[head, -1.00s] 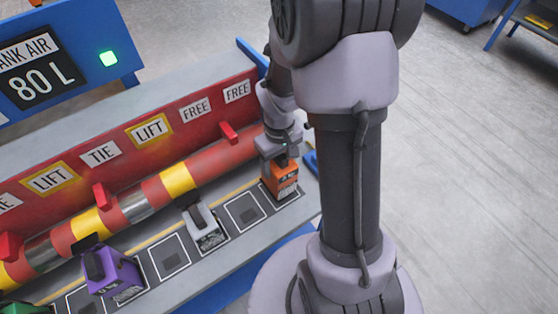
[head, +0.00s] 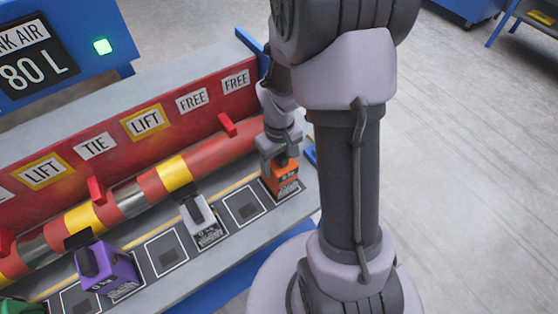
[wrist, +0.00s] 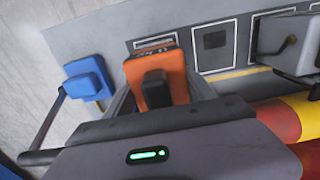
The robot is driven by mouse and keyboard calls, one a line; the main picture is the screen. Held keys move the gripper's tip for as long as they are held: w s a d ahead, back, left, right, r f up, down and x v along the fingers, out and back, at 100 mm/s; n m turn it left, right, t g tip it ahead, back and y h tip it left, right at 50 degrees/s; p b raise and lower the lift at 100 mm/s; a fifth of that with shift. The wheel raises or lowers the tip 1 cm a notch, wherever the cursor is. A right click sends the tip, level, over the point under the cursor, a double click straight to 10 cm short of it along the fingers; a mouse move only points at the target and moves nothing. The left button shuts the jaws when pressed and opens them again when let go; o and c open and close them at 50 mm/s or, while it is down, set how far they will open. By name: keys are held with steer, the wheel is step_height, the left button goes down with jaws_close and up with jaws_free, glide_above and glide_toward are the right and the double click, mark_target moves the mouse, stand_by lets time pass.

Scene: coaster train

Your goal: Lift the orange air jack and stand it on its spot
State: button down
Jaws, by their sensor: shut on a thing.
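The orange air jack (head: 281,177) is at the right end of the grey bench shelf, on or just over the last outlined square; I cannot tell if its base touches. My gripper (head: 279,158) is above it and shut on it. In the wrist view the orange jack (wrist: 157,77) sits between the fingers of my gripper (wrist: 160,95), its black handle toward the camera. An empty outlined spot (head: 246,205) with a dark square lies just left of the jack.
A white jack (head: 203,222) and a purple jack (head: 106,268) stand farther left on the shelf. Another empty spot (head: 166,252) lies between them. A red and yellow pipe (head: 153,187) runs behind. A label panel (head: 159,122) reads LIFT, TIE, FREE. A blue bracket (wrist: 87,80) is near the bench end.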

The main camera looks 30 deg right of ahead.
steer(key=shift+f, duration=0.3)
steer(key=shift+c, duration=1.2)
jaws_free()
step_height(320, 180, up, 18)
steer(key=f+p, duration=0.1)
steer(key=p, duration=0.5)
steer(key=s+a+r+m+t+y+b, duration=0.1)
steer(key=s+a+r+m+t+b, duration=0.1)
steer(key=s+a, duration=0.3)
steer(key=s+a+r+m+t+y+b, duration=0.1)
steer(key=s+a+r+m+t+b, duration=0.1)
steer(key=a, duration=0.7)
steer(key=s+r+t+b, duration=0.1)
steer(key=s+r+b, duration=0.1)
steer(key=s+b, duration=0.1)
steer(key=shift+s+a+m+t, duration=0.35)
steer(key=shift+s+m+t, duration=0.05)
steer(key=shift+s, duration=0.25)
